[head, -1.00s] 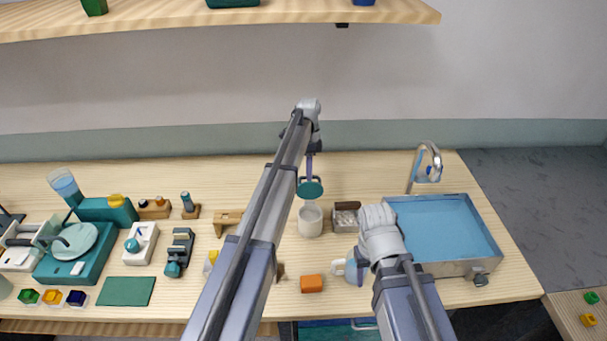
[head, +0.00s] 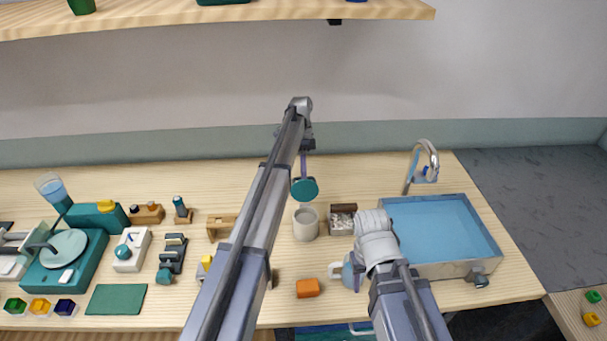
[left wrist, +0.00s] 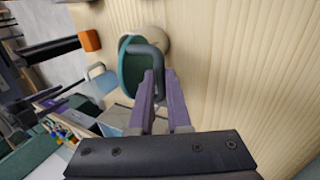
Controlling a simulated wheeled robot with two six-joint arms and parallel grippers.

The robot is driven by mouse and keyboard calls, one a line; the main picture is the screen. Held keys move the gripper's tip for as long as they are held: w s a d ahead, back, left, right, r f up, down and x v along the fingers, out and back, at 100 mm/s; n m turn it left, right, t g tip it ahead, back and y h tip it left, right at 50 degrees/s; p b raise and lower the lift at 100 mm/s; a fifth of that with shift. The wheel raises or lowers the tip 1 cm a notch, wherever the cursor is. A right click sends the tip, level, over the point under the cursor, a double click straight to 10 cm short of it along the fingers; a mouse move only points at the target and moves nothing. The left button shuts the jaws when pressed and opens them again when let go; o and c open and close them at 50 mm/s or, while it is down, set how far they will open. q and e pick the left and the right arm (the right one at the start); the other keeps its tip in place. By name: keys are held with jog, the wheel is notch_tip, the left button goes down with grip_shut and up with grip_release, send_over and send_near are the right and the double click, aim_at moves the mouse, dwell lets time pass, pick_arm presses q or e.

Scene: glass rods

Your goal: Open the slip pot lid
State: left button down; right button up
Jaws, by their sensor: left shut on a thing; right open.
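The slip pot (head: 306,224) is a pale round pot on the table, and its open mouth shows in the head view. Its teal round lid (head: 304,189) is off the pot, raised and tilted. My left gripper (head: 304,174) is shut on the lid's grey loop handle. In the left wrist view, the purple fingers of my left gripper (left wrist: 156,78) reach the handle of the lid (left wrist: 134,72), and the pale pot (left wrist: 158,42) is partly hidden behind it.
An orange block (head: 308,288) and a pale blue jug (head: 350,274) stand in front of the pot. A brown box (head: 342,219) is just right of it, then a blue sink basin (head: 440,232). The table behind the pot is clear.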

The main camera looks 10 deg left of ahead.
pick_arm(q)
jog(key=c, duration=0.9)
grip_release()
jog(key=shift+o, duration=0.2)
jog(key=p+v, duration=0.7)
jog(key=v, duration=0.1)
jog(key=shift+f, duration=0.1)
jog(key=shift+c, duration=0.2)
